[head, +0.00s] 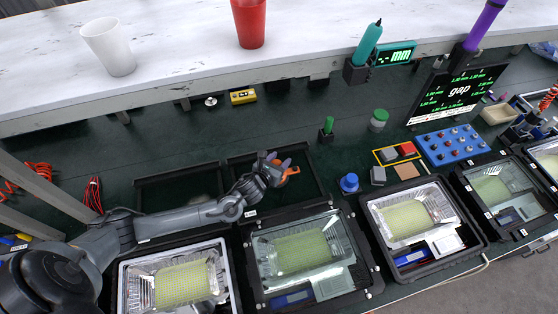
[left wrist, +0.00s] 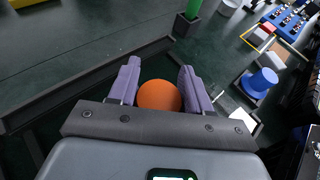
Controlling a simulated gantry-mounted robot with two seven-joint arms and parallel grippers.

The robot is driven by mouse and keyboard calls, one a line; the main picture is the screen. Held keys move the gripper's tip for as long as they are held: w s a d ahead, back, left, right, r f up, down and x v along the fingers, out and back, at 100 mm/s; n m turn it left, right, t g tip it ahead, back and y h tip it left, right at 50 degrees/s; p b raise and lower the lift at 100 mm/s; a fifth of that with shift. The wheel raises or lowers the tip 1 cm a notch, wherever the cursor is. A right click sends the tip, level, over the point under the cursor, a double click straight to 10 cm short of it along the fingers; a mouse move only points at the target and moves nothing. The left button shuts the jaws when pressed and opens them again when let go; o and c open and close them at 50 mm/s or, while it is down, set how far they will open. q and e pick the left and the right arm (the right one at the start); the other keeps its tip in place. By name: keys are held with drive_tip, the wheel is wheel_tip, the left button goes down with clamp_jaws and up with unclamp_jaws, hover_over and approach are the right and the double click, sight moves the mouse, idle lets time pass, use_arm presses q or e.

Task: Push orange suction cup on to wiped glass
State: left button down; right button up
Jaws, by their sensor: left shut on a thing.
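My left gripper (head: 278,168) reaches in from the left, above the dark trays behind the row of floodlight housings. It is shut on the orange suction cup (head: 291,171). In the left wrist view the cup's round orange top (left wrist: 159,96) sits between the two purple fingers. The cup is apart from any glass. A floodlight housing with a glass pane (head: 303,249) over its yellow-green panel stands to the front right of the gripper. I cannot tell whether the glass is wiped. My right gripper is not in view.
Open housings stand at the left (head: 180,283) and right (head: 409,215) of the glass-covered one. A blue knob-like object (head: 348,183) stands behind the row. Farther back are a green-handled tool (head: 327,129) and a green-lidded jar (head: 378,120). A white shelf (head: 180,50) crosses the back.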

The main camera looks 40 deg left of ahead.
use_arm(q)
drive_tip(key=shift+w+a+r, duration=0.1)
drive_tip(key=shift+r, duration=0.05)
drive_tip(key=shift+f, duration=0.25)
idle(0.6)
drive_tip(key=shift+f+b, duration=0.3)
drive_tip(key=shift+f, duration=0.15)
drive_tip(key=shift+f, duration=0.3)
idle(0.8)
drive_tip(key=shift+s+f, duration=0.15)
drive_tip(key=shift+s, duration=0.1)
idle(0.4)
drive_tip(key=shift+w+r+p, duration=0.1)
drive_tip(key=shift+r+p, duration=0.1)
drive_tip(key=shift+p, duration=0.1)
